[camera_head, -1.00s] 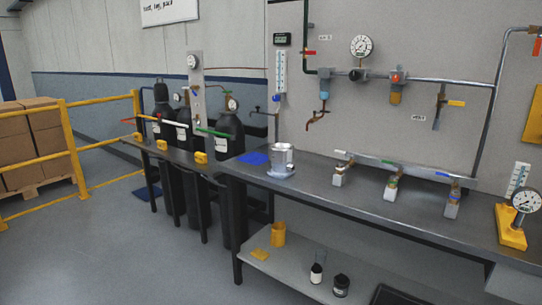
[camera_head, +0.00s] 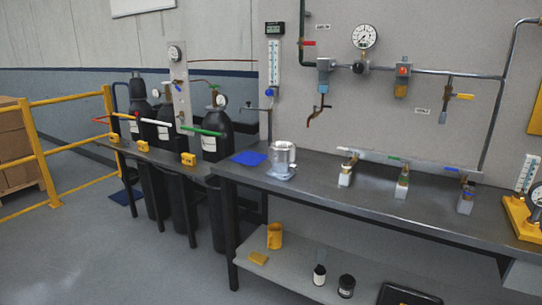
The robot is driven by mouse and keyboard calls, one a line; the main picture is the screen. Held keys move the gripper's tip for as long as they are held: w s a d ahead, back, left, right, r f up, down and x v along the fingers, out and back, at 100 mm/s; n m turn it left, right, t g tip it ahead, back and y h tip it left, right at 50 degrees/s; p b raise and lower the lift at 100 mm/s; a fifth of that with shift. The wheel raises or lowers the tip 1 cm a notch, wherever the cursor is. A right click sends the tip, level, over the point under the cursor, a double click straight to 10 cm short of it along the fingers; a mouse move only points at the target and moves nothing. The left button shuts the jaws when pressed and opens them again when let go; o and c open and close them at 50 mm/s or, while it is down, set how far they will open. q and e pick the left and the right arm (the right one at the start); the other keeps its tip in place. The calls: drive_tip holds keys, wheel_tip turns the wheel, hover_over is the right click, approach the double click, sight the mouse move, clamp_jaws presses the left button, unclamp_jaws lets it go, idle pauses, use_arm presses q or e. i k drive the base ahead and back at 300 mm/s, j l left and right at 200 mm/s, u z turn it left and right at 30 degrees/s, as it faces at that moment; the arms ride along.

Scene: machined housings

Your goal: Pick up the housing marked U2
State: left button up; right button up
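No mark reading U2 is legible in the head view, so I cannot tell which thing is the housing. Neither of my grippers is in view.
Black gas cylinders (camera_head: 214,142) stand at left behind a low bench. A yellow railing (camera_head: 70,101) is further left. A yellow gauge stand (camera_head: 524,218) is at right. The floor at front left is clear.

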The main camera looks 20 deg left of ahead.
sight(282, 155)
drive_tip(key=i+j+z, duration=0.15)
drive_tip(key=j, duration=0.75)
drive_tip(key=i+j+z, duration=0.15)
drive_tip(key=j, duration=0.75)
drive_tip(key=j+z, duration=0.15)
drive_tip(key=j, duration=0.75)
